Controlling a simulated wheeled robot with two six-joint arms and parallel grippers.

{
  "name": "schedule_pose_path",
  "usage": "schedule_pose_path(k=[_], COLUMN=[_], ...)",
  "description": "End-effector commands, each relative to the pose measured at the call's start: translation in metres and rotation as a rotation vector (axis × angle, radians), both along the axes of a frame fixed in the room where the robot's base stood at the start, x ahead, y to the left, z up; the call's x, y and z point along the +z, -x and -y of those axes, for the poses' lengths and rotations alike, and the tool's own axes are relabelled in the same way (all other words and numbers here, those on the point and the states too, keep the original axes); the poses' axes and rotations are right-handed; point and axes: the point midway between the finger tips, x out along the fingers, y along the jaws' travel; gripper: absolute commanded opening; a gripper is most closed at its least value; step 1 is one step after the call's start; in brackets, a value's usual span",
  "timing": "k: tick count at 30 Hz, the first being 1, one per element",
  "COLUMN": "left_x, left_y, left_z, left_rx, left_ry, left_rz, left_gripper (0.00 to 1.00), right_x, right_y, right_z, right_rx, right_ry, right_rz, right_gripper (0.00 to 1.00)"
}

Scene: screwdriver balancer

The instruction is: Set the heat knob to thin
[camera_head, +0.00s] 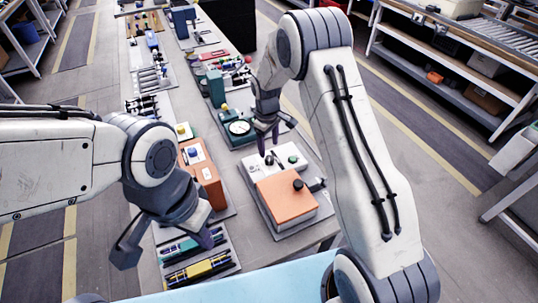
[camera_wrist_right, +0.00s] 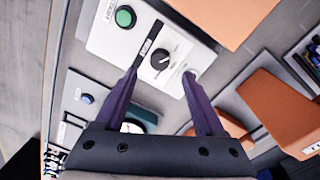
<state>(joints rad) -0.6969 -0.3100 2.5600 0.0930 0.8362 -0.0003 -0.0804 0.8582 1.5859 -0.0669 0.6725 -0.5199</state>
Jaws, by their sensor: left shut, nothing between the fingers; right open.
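The white control box (camera_head: 262,167) stands behind an orange box. In the right wrist view its white panel (camera_wrist_right: 105,40) carries a round black knob (camera_wrist_right: 160,59) with a pale pointer mark, a green button (camera_wrist_right: 125,17) and a black strip. I cannot read the lettering around the knob. My right gripper (camera_head: 268,141) is open above the white box. In the right wrist view its purple fingers (camera_wrist_right: 160,76) are apart on either side of the knob's line, not visibly touching it. My left gripper (camera_head: 208,239) is shut and empty near the screwdriver tray.
A tray (camera_head: 232,260) with screwdrivers lies under my left gripper. Another orange box (camera_head: 205,178) stands left, and a green gauge unit (camera_head: 238,129) stands behind. Bare bench shows between them.

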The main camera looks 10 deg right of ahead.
Motion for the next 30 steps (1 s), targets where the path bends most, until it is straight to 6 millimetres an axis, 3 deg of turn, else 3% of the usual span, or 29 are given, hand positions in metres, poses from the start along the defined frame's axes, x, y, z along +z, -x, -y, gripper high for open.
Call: schedule_pose_path(k=[9, 22, 27, 28, 30], left_x=[0.014, 0.015, 0.015, 0.015, 0.015], left_y=[0.0, 0.0, 0.0, 0.0, 0.0], left_z=[0.0, 0.0, 0.0, 0.0, 0.0], left_rx=[0.001, 0.001, 0.001, 0.001, 0.001], left_ry=[0.0, 0.0, 0.0, 0.0, 0.0], left_rz=[0.0, 0.0, 0.0, 0.0, 0.0], left_gripper=[0.0, 0.0, 0.0, 0.0, 0.0], right_x=[-0.05, -0.062, -0.062, -0.062, -0.062], right_y=[-0.001, -0.002, -0.002, -0.002, -0.002], right_z=[0.002, 0.002, 0.002, 0.002, 0.002], right_rx=[-0.001, -0.002, -0.002, -0.002, -0.002], right_ry=[0.0, -0.001, -0.001, -0.001, -0.001], right_rz=[-0.001, 0.001, 0.001, 0.001, 0.001], right_gripper=[0.71, 0.71, 0.06, 0.0, 0.0])
